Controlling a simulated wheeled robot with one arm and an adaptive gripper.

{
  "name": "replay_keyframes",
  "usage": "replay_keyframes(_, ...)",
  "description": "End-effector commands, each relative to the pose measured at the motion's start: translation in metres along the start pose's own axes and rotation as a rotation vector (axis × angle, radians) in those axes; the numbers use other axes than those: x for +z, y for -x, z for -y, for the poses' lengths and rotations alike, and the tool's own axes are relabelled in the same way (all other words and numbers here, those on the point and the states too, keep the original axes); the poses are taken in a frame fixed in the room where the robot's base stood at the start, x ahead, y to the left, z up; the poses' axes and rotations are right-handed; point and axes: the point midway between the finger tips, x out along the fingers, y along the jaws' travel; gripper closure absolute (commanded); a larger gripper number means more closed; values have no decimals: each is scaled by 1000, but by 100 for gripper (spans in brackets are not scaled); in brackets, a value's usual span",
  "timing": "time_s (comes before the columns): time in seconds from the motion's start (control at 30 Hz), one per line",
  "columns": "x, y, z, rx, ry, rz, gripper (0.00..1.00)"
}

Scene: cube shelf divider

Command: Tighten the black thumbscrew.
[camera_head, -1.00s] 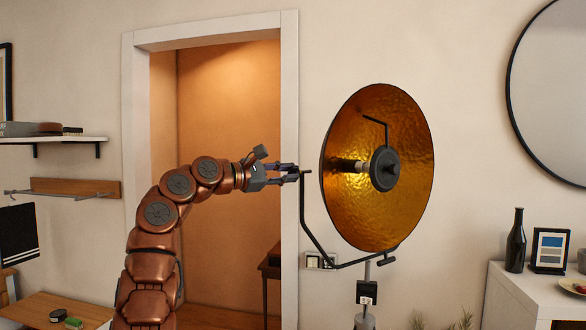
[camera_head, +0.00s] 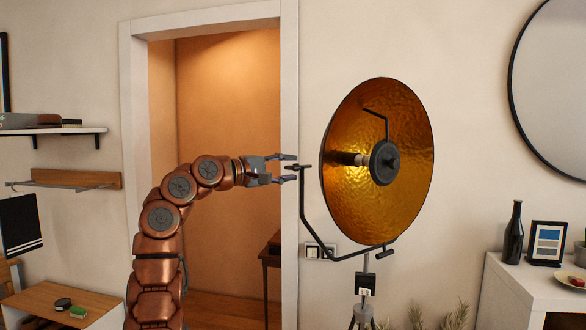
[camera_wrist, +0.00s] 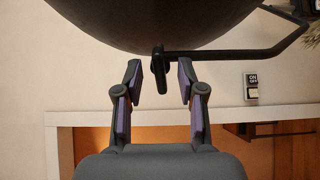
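The black thumbscrew (camera_head: 304,167) sits at the upper end of the black bracket (camera_head: 303,209) beside the gold dish lamp (camera_head: 400,140). In the wrist view the thumbscrew (camera_wrist: 158,72) is a dark upright bar just in front of the dish's dark rim. My gripper (camera_head: 290,168) is open, with one finger above and one below the thumbscrew's line. In the wrist view, my gripper (camera_wrist: 159,80) has the thumbscrew's near end centred between its fingertips, with a visible gap on each side. Neither finger appears to touch it.
The lamp stands on a pole with a small black box (camera_head: 366,284). A white door frame (camera_head: 290,120) is behind my gripper, with a wall switch plate (camera_head: 313,252) beside it. A white cabinet (camera_head: 525,290) with a bottle stands at right. A low wooden table (camera_head: 40,298) is at left.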

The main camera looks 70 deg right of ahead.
Motion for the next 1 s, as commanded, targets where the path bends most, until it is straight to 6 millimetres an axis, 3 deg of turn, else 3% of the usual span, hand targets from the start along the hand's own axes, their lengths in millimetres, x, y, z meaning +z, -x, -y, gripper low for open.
replay_keyframes(0.17, 0, 3, 0, 0, 1, 0, 61)
replay_keyframes(0.73, 0, 56, 0, 2, 1, -2, 61)
replay_keyframes(1.0, 0, 60, 0, 0, 1, 0, 61)
